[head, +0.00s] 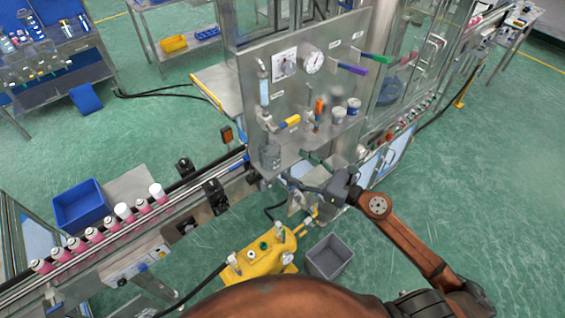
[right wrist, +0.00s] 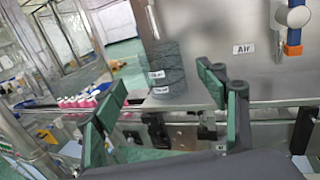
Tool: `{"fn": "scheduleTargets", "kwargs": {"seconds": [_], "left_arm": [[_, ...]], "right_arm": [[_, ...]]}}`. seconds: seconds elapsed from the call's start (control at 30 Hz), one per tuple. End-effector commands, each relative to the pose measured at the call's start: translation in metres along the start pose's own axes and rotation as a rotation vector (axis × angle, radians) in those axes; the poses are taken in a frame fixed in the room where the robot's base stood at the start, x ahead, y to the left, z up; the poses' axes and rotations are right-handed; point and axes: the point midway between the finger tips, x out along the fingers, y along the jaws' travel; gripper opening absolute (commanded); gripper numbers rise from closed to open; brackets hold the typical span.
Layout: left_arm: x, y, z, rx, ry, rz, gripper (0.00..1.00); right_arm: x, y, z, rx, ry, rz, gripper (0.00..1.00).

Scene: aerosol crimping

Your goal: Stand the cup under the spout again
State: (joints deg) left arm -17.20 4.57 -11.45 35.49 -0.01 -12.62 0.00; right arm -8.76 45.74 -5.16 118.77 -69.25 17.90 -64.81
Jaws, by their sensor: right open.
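The dark grey cup (head: 270,153) stands upright near the left end of the steel panel's ledge. In the head view it shows just below the valve and spout (head: 268,124) with the yellow handle; I cannot tell if it is exactly in line. In the right wrist view the cup (right wrist: 168,75) is grey, see-through, with two small white labels. My right gripper (head: 293,180) is open and empty, below and right of the cup in the head view. In the right wrist view its fingers (right wrist: 170,93) are spread, with the cup beyond them, apart from them. My left gripper is not in view.
Pink cans (head: 110,222) line the conveyor at left. A yellow tank (head: 262,255) and a grey bin (head: 330,257) stand below. Purple and green handles (head: 352,69) stick out of the panel.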

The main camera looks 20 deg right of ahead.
Motion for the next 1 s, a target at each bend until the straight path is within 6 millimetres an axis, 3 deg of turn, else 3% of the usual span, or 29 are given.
{"fn": "scheduleTargets", "kwargs": {"seconds": [0.2, 0.47, 0.57, 0.67, 0.77, 0.8, 0.87, 0.9, 0.97, 1.0], "left_arm": [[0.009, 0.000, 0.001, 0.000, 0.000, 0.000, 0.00], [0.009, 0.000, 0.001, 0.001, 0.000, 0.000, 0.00], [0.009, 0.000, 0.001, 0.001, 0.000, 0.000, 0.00], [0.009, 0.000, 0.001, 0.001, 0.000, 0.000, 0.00], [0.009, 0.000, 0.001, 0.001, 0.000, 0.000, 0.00], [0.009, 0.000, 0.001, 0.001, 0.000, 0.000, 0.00], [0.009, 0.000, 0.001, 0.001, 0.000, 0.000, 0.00], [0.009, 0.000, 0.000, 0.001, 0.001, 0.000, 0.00], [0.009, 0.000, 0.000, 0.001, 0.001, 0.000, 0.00], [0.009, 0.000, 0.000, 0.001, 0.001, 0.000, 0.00]], "right_arm": [[-0.020, 0.000, -0.001, -0.001, 0.001, -0.001, 0.66], [-0.022, -0.001, 0.000, 0.002, 0.000, -0.002, 0.66], [-0.023, -0.015, -0.011, 0.069, 0.002, -0.032, 0.66], [-0.027, -0.056, -0.046, 0.264, 0.001, -0.123, 0.66], [-0.042, -0.110, -0.111, 0.567, -0.009, -0.268, 0.66], [-0.052, -0.131, -0.143, 0.700, -0.018, -0.335, 0.66], [-0.069, -0.156, -0.193, 0.893, -0.035, -0.436, 0.66], [-0.082, -0.168, -0.228, 1.016, -0.048, -0.504, 0.66], [-0.103, -0.181, -0.281, 1.191, -0.071, -0.606, 0.66], [-0.118, -0.186, -0.317, 1.301, -0.088, -0.675, 0.66]]}}
